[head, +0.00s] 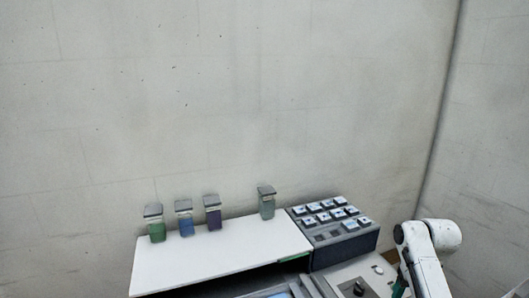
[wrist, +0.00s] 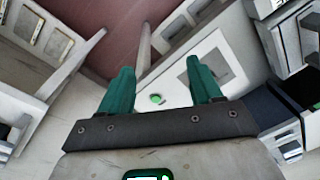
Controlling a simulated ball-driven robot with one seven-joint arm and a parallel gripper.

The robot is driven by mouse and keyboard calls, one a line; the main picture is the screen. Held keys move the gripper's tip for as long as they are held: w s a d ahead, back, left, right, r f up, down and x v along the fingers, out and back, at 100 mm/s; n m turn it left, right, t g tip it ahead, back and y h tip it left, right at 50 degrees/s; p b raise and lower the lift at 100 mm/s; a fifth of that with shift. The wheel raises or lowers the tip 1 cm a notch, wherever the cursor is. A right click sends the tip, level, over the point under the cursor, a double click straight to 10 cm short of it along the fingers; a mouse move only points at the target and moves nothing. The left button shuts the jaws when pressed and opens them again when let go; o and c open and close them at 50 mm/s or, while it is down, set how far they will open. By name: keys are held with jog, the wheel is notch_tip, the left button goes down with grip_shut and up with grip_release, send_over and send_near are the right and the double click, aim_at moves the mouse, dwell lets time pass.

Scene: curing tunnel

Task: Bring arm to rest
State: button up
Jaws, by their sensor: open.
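My gripper (wrist: 160,88) shows in the wrist view with two green fingers spread wide apart on a dark bar. Nothing is between the fingers. Beyond them is a pale panel with a round green button (wrist: 156,99), which lies farther off and is not touched.
In the head view a white shelf (head: 220,262) bears several capped jars, green (head: 156,228), blue (head: 184,222), purple (head: 212,217) and grey-green (head: 267,207). A dark block with keys (head: 335,238) stands right of it. A plain wall (head: 230,90) is behind.

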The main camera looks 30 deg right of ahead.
jog(key=w+a+f+n+b, duration=0.15)
jog(key=a+f, duration=0.35)
jog(key=a, duration=0.6)
jog(key=a+f+n+b, duration=0.1)
jog(key=a+f+n, duration=0.35)
jog(key=a, duration=0.75)
jog(key=s+a+f+n+b, duration=0.2)
jog(key=s+a+f, duration=0.1)
jog(key=s+a, duration=0.8)
jog(key=s, duration=0.3)
jog(key=shift+f+h+b, duration=0.3)
jog(key=shift+f+b, duration=0.1)
